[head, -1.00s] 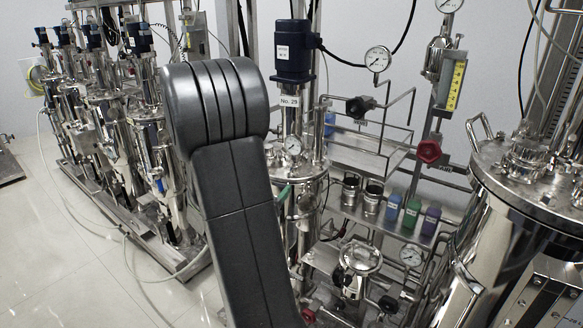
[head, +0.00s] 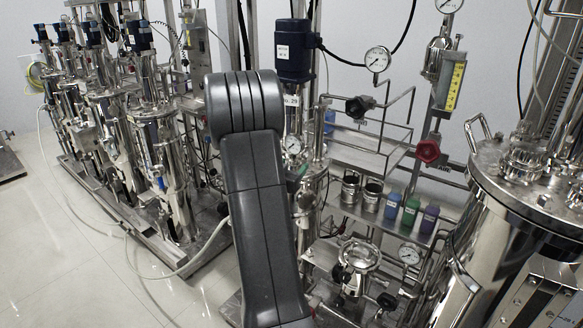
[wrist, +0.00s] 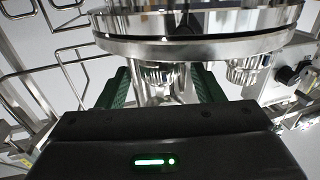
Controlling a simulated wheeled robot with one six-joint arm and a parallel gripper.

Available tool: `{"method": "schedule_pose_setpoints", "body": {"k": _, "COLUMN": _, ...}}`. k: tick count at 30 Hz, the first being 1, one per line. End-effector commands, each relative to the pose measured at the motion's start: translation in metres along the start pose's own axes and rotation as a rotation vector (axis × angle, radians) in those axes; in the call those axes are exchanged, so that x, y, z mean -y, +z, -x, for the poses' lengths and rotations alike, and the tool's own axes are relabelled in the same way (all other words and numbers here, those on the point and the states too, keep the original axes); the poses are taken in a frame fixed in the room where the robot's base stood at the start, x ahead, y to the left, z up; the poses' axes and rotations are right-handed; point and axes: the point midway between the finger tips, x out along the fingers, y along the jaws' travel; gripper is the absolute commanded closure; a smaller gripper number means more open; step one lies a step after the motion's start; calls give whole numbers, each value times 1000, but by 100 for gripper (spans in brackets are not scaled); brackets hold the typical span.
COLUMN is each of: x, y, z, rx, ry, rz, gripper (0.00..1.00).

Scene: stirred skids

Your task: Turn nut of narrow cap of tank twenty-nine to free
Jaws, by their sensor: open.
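One fitting (wrist: 160,74) shows between the two dark green fingers of my gripper (wrist: 162,82). The fingers are open and apart; I cannot tell whether they touch it, nor whether it is the narrow cap's nut. In the head view my arm hides most of the gripper and part of the tank.
A steel shelf with several bottles (head: 411,212) and two metal cups is right of the tank. A valve with a red knob (head: 428,151) and a pressure gauge (head: 378,59) are near. A large steel vessel (head: 496,245) stands at right. Open floor (head: 50,235) lies left.

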Motion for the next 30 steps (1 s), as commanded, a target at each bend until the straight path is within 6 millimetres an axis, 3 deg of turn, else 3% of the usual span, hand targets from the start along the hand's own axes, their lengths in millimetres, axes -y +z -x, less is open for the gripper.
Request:
{"method": "schedule_pose_setpoints", "body": {"k": 2, "x": 0, "y": 0, "z": 0, "rx": 0, "ry": 0, "rz": 0, "gripper": 39}}
{"method": "schedule_pose_setpoints", "body": {"k": 9, "x": 0, "y": 0, "z": 0, "rx": 0, "ry": 0, "rz": 0, "gripper": 84}}
{"method": "schedule_pose_setpoints", "body": {"k": 20, "x": -1, "y": 4, "z": 1, "rx": 0, "ry": -36, "rz": 0, "gripper": 84}}
{"method": "schedule_pose_setpoints", "body": {"k": 30, "x": -6, "y": 8, "z": 0, "rx": -3, "ry": -189, "rz": 0, "gripper": 84}}
